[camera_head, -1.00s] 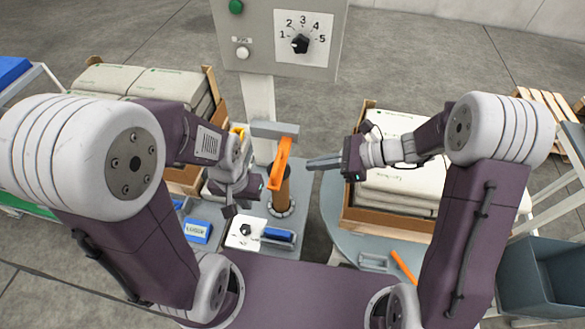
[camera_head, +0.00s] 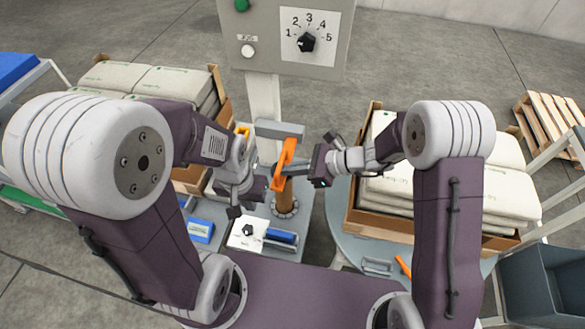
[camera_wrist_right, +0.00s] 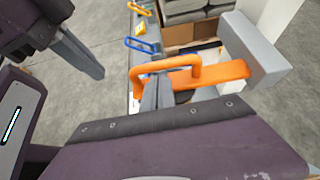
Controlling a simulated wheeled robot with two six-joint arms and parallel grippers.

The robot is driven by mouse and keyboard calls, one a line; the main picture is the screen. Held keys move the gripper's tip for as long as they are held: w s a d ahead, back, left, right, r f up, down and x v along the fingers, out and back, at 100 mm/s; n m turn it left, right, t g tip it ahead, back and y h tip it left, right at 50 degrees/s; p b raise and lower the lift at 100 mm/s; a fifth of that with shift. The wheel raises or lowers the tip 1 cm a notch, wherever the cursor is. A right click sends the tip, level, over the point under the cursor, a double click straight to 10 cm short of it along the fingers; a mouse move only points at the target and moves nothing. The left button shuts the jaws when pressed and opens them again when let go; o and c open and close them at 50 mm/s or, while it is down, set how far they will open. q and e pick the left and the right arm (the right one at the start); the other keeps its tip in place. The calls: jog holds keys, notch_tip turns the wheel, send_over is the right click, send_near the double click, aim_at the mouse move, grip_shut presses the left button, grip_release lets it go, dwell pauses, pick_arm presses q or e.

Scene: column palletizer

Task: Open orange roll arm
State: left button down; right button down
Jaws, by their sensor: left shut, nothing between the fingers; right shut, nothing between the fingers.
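The orange roll arm (camera_head: 287,153) is a slanted bar with a looped handle, beside a grey block on the post. It also shows in the right wrist view (camera_wrist_right: 222,75). My right gripper (camera_head: 286,171) is shut and empty, its fingers reaching left to the orange arm. In the right wrist view its fingertips (camera_wrist_right: 163,80) are at the handle loop; I cannot tell whether they touch it. My left gripper (camera_head: 233,211) is shut and empty, pointing down, lower and to the left of the orange arm.
A grey post carries a panel with a dial (camera_head: 307,42) above. A brown column (camera_head: 286,197) stands below the orange arm. Sacks in crates stand left (camera_head: 150,80) and right. A white box with a black knob (camera_head: 248,234) sits below my left gripper.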

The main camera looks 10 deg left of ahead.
jog(key=r+p, duration=0.1)
jog(key=p, duration=0.1)
jog(key=shift+w+r+m+p, duration=0.25)
jog(key=shift+r+m+p, duration=0.05)
jog(key=shift+r+p, duration=0.1)
jog(key=shift+m+g, duration=0.7)
jog(key=shift+g, duration=0.2)
jog(key=r+p, duration=0.2)
jog(key=p, duration=0.1)
jog(key=w+r+p, duration=0.1)
jog(key=p, duration=0.2)
jog(key=shift+w+r, duration=0.15)
jog(key=shift+r, duration=0.25)
jog(key=w+r+p, duration=0.4)
jog(key=w+r, duration=0.1)
jog(key=w, duration=0.1)
jog(key=shift+w+d+r+p, duration=0.15)
jog(key=shift+p, duration=0.15)
